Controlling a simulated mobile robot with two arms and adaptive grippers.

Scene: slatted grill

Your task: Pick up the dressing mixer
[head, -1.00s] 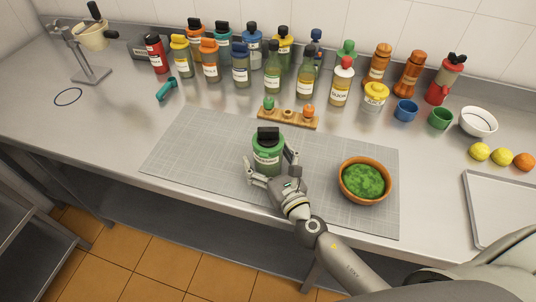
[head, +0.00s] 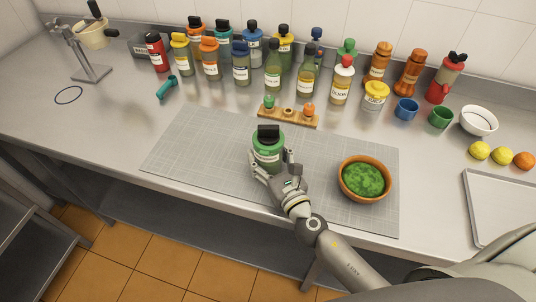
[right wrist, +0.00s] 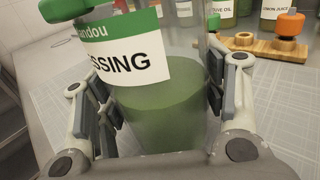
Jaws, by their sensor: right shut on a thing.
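The dressing mixer (head: 268,148) is a clear jar with a green collar, a dark cap and green liquid inside. It is over the grey gridded mat (head: 205,150), left of the bowl of greens. My right gripper (head: 271,162) reaches it from the front and is shut on its sides. In the right wrist view the mixer (right wrist: 165,115) stands between the two finger pads, its label reading "SSING". It looks nearly upright. Its base is hidden by the gripper, so I cannot tell how far it is above the mat. My left gripper is not in view.
An orange-brown bowl of chopped greens (head: 364,181) sits just right of my right gripper. A wooden holder (head: 289,117) with small stoppers stands behind the mixer. Several bottles line the back. A metal tray (head: 500,215) is at the right. The mat's left part is clear.

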